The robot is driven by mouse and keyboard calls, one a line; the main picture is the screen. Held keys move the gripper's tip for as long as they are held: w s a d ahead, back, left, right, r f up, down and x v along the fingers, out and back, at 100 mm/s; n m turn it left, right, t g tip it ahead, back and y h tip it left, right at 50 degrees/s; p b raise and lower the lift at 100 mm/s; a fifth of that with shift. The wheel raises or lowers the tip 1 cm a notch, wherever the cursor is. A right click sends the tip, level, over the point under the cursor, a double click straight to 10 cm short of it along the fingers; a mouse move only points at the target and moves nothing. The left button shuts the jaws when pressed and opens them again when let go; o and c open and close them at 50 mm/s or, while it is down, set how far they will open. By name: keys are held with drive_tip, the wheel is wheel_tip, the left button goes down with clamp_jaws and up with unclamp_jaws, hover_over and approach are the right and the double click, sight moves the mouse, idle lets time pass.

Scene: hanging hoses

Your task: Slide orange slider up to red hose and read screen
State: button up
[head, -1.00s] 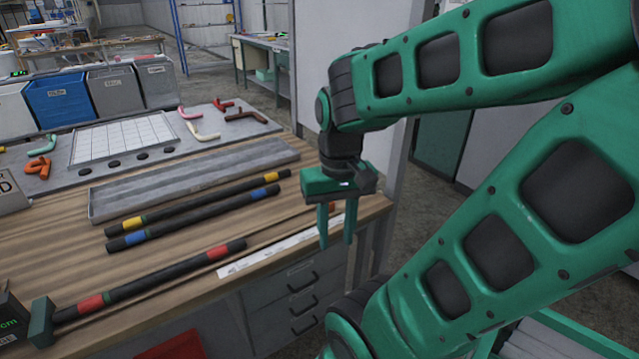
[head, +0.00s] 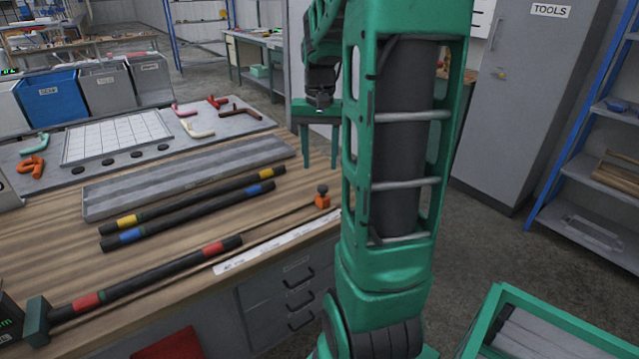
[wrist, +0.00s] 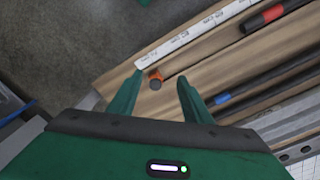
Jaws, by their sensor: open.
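The orange slider (head: 322,201), a small block with a dark knob on top, sits at the right end of a thin rail on the wooden bench, beside the white ruler strip. The red-banded black hose (head: 150,277) lies along the same line to its left, its near end against a green end block (head: 38,322); a gap separates it from the slider. My gripper (head: 320,160) is open and empty, above and behind the slider. In the wrist view the slider (wrist: 155,77) shows ahead, between the open fingers. The screen at the left edge (head: 8,318) is mostly cut off.
Yellow-banded (head: 200,200) and blue-banded (head: 190,217) hoses lie behind the red one. A grey tray (head: 185,180) and a mat with a white grid (head: 115,137) are further back. My arm hides the bench's right end.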

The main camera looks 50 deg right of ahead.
drive_tip(key=m, duration=0.1)
approach(323, 187)
wheel_tip(323, 187, down, 8)
drive_tip(key=shift+d+f, duration=0.1)
drive_tip(key=shift+f, duration=0.05)
idle(0.4)
drive_tip(key=shift+c, duration=0.7)
clamp_jaws()
